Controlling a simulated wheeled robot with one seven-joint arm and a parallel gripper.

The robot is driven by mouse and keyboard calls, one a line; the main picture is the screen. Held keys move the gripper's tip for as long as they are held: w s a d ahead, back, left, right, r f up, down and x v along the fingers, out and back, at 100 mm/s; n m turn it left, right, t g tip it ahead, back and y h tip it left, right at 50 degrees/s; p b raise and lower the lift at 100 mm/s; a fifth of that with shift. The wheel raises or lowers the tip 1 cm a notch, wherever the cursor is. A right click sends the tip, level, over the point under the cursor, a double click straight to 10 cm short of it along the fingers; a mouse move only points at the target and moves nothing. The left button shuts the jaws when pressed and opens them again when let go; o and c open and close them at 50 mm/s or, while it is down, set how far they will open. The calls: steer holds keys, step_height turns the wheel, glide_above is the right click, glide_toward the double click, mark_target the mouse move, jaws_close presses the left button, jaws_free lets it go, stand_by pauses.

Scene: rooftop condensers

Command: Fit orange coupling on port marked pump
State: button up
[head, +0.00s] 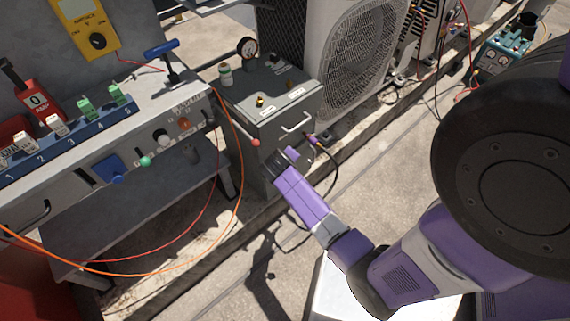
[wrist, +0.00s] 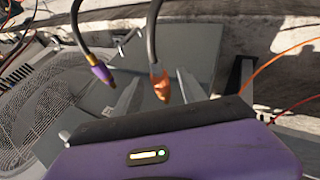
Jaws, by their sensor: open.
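The orange coupling (wrist: 160,86) hangs on the end of a dark hose in the wrist view. It shows between the two fingers of my gripper (wrist: 157,80), which are apart; I cannot tell whether either finger touches it. A purple coupling (wrist: 101,73) hangs on another dark hose to the left. In the head view my gripper (head: 288,157) is low beside the front of a grey cabinet (head: 270,140). A brass port (head: 260,101) stands on the cabinet top near small white labels too small to read. The orange coupling is not clearly visible there.
A pressure gauge (head: 247,48) and a small jar (head: 225,74) are at the cabinet's back. A condenser unit (head: 355,50) stands right of it. A workbench (head: 110,150) with red and orange cables is left. A handle (head: 297,122) juts from the cabinet front.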

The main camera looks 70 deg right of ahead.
jaws_close()
steer(key=c, duration=0.6)
jaws_free()
jaws_close()
steer(key=shift+s+a, duration=0.15)
steer(key=shift+s, duration=0.15)
steer(key=shift+s+a+p, duration=0.6)
steer(key=shift+s+p, duration=0.05)
steer(key=shift+s, duration=0.25)
steer(key=shift+s+a+p, duration=0.55)
steer(key=shift+s+p, duration=0.1)
steer(key=shift+s, duration=0.25)
